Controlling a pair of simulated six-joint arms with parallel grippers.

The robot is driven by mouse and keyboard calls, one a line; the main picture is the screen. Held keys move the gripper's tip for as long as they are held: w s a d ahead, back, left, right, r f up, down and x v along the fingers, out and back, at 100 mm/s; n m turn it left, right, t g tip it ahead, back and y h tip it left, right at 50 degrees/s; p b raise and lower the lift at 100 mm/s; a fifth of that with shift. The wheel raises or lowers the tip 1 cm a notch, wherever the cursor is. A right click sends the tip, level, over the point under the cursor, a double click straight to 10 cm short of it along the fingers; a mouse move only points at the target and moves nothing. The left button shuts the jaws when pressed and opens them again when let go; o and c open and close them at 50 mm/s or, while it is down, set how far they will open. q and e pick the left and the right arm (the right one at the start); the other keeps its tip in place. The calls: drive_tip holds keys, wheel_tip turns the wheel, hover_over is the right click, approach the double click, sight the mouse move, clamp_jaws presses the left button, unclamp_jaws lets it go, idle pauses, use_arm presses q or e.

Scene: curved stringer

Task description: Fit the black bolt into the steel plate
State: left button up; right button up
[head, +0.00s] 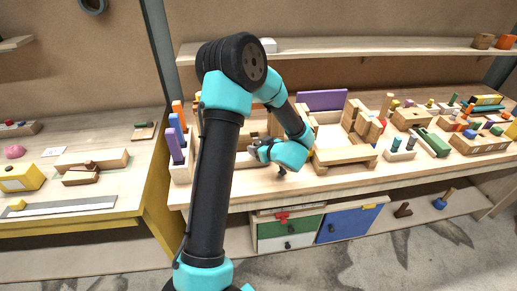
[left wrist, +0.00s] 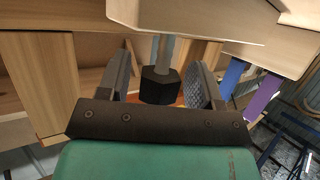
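In the left wrist view the black bolt (left wrist: 158,85) shows its dark six-sided head, with a grey shank running away behind it. My left gripper (left wrist: 165,75) has one finger on each side of the bolt. The fingers look apart, with a narrow gap between the head and the right-hand finger. In the head view my left gripper (head: 257,151) is low over the middle of the workbench, partly hidden by my own arm. I cannot make out the bolt there. The steel plate is not clearly identifiable in either view. My right gripper is not in view.
A pale wooden board (left wrist: 200,20) hangs close over the fingers in the wrist view.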

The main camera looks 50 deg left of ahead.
use_arm(q)
drive_tip(key=c, duration=0.9)
drive_tip(key=shift+r, duration=0.15)
drive_tip(key=shift+c, duration=0.2)
wheel_tip(320, 180, up, 10)
drive_tip(key=shift+f, duration=0.1)
idle(0.4)
